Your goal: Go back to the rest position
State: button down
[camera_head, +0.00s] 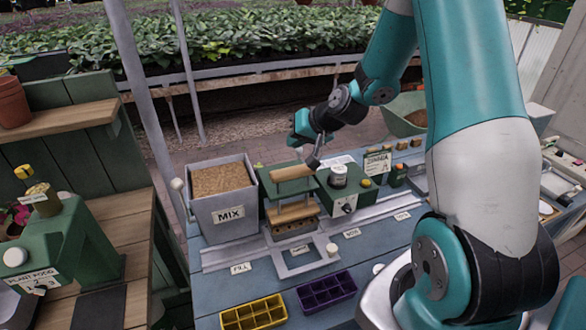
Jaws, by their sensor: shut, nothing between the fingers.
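My teal and white arm reaches from the lower right up over the blue bench and bends down towards its middle. My gripper (314,160) is shut and empty. It points down just above and beside the wooden-handled press of the green machine (292,192). I cannot tell whether its tip touches the machine. The fingertips are small in this view.
A grey MIX bin (228,218) of brown mix stands left of the machine. A yellow tray (254,313) and a purple tray (327,290) lie at the bench front. A green PLANT FOOD dispenser (62,248) stands on the left bench. Plants fill the back.

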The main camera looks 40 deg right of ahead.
dwell(0.5)
jog(key=s+a+r+n+g+y+b, duration=0.1)
jog(key=s+a+r+n+g+b, duration=0.2)
jog(key=s+a, duration=0.5)
jog(key=s+a+r+n+g+y+b, duration=0.1)
jog(key=s+a+n+g+b, duration=0.2)
jog(key=a, duration=0.9)
jog(key=s+a+n+g+b, duration=0.1)
jog(key=s+a+n, duration=0.1)
jog(key=s, duration=0.6)
jog(key=s+a+n+g+h+b, duration=0.1)
jog(key=s+n, duration=0.3)
jog(key=s, duration=0.5)
jog(key=shift+a+r+g+b, duration=0.2)
jog(key=shift+a+g+b, duration=0.15)
jog(key=shift+a, duration=0.5)
